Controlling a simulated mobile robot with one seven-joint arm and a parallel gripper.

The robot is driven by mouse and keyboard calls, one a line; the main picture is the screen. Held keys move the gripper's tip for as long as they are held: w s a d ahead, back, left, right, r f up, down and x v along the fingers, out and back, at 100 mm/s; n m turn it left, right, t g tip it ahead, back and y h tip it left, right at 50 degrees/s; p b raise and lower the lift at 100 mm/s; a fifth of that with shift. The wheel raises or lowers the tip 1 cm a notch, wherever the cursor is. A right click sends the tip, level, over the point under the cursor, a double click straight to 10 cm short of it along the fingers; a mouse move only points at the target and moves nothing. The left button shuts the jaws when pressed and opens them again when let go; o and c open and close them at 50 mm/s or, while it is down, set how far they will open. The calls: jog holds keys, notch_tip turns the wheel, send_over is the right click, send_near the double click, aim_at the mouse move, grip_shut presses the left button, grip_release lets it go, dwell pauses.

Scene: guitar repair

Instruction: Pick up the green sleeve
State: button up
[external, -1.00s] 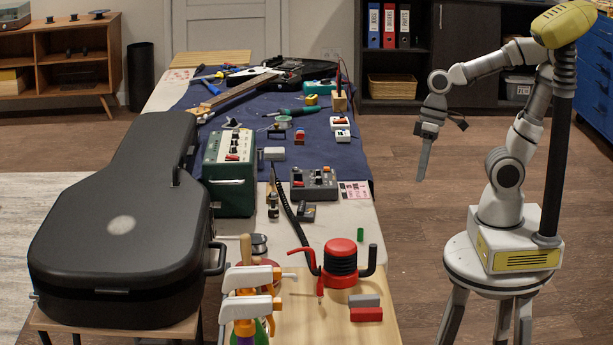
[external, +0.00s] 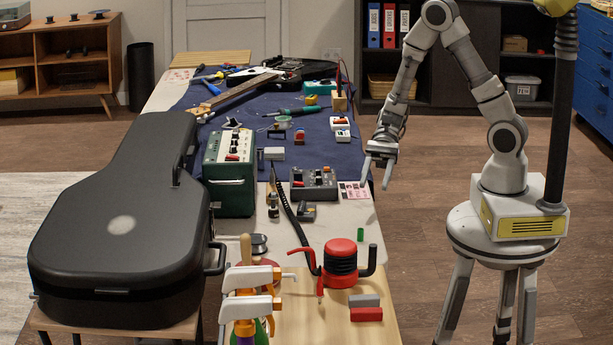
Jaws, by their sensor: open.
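The green sleeve (external: 361,234) is a small green cylinder standing upright on the pale part of the table, near its right edge. My gripper (external: 377,179) is open and empty, its fingers pointing down. In the picture it is above and slightly right of the sleeve, apart from it, near the table's right edge. Its exact height over the table is hard to tell.
A red and black round device (external: 340,262) stands just in front of the sleeve. Behind it are a grey pedal (external: 314,184) and a pink-and-white card (external: 354,191). Red (external: 366,314) and grey (external: 364,300) blocks lie in front. Pale table surface around the sleeve is clear.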

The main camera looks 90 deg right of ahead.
jog(key=shift+w+f+m, duration=0.15)
jog(key=shift+w+m, duration=0.05)
jog(key=shift+m, duration=0.1)
jog(key=b, duration=0.4)
send_near(361, 229)
jog(key=x, duration=0.4)
jog(key=shift+w+f, duration=0.25)
jog(key=shift+f, duration=0.1)
jog(key=shift+s+b+x, duration=0.2)
jog(key=shift+b+x, duration=0.75)
jog(key=shift+x, duration=2.25)
jog(key=shift+a+r, duration=0.1)
jog(key=shift+r, duration=0.1)
grip_shut()
